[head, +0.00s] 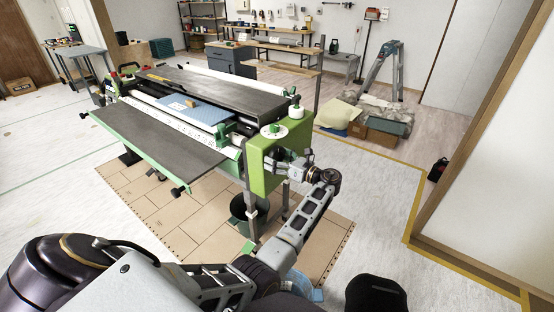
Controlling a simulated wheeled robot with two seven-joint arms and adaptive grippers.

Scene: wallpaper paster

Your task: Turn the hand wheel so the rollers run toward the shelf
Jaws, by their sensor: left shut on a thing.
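The wallpaper paster (262,175) stands in the middle of the head view, with a green end housing, long rollers and dark flat trays. The hand wheel (277,154) is a small dark shape on the housing's near right side, mostly hidden by my gripper. My left gripper (284,163) is at the wheel and shut on it. The fingertips are small and partly hidden, so the exact grip on the wheel cannot be told. A shelf (203,24) with several boards stands against the back wall. My right gripper is not in view.
A white disc with a green knob (274,130) sits on top of the housing, close above my gripper. Cardboard (160,205) covers the floor around the machine. A stepladder (385,70) and boxes (380,125) stand at the right back.

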